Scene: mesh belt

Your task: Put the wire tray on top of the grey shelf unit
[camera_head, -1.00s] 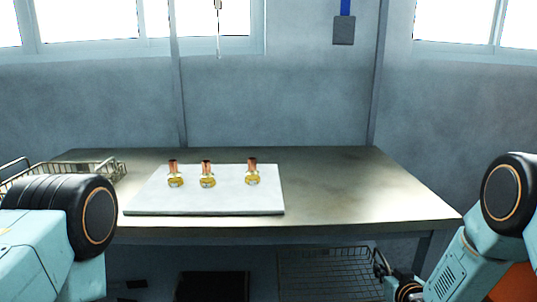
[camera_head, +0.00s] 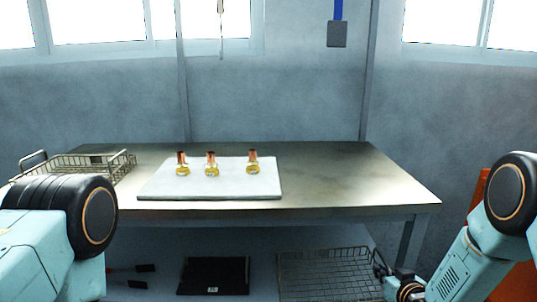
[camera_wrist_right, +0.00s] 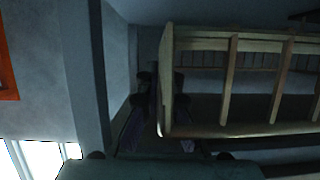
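The wire tray (camera_head: 325,272) is a flat metal mesh tray low in the head view, at its lower right, seen below the level of the tabletop. My right gripper (camera_head: 383,270) is at its right edge. In the right wrist view the wire tray (camera_wrist_right: 240,131) fills the right side, and the dark fingers of my right gripper (camera_wrist_right: 158,95) sit around its near rim, shut on it. My left gripper is out of view; only part of my left arm shows at the left. I cannot make out a grey shelf unit in these views.
A metal table (camera_head: 345,172) stands ahead, with a white board (camera_head: 215,187) bearing 3 brass-and-copper fittings (camera_head: 211,165). A wire basket (camera_head: 105,166) with raised handles stands at its left. A dark flat object (camera_head: 213,275) lies below. The tabletop's right part is clear.

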